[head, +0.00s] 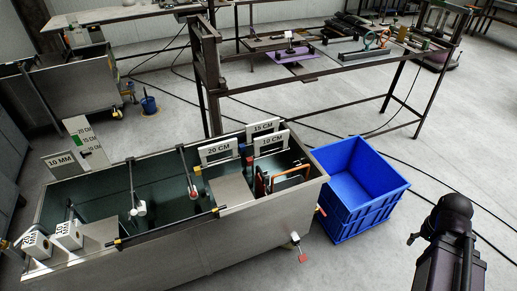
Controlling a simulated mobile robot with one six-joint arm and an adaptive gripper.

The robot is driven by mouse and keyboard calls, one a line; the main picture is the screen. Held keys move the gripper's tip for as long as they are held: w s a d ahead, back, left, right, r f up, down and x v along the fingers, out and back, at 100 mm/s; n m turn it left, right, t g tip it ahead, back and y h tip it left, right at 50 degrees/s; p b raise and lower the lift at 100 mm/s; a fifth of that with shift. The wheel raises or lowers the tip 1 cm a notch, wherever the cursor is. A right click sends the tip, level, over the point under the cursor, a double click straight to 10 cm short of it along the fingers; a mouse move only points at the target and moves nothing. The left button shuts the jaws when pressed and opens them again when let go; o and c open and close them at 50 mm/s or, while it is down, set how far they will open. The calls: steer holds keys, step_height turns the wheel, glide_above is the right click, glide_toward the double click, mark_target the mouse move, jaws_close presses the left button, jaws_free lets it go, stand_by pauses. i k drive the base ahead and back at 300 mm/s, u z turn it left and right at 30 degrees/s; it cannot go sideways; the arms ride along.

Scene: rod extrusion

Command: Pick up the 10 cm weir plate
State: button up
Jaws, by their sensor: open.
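The 10 cm weir plate (271,142) is a pale plate with a "10 CM" label and a handle-like cut-out on top. It stands upright at the right end of the long metal tank (200,255); its lower part is hidden. The 15 cm plate (262,127) stands just behind it, and the 20 cm plate (218,150) stands to its left. My gripper (413,239) is at the lower right, well apart from the plates and beyond the blue crate. Little of it shows beside my dark arm; it is open, with nothing seen in it.
An empty blue crate (352,215) stands on the floor between the tank and my arm. Bars, white fittings and an orange handle (293,173) rise around the tank. A metal-framed bench (330,75) with tools stands behind. Cables cross the floor; open floor lies at the right.

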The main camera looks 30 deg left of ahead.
mark_target(283, 135)
steer(key=u, duration=0.45)
steer(key=i, duration=0.55)
steer(key=u, duration=0.7)
steer(key=i, duration=0.6)
steer(key=u, duration=0.35)
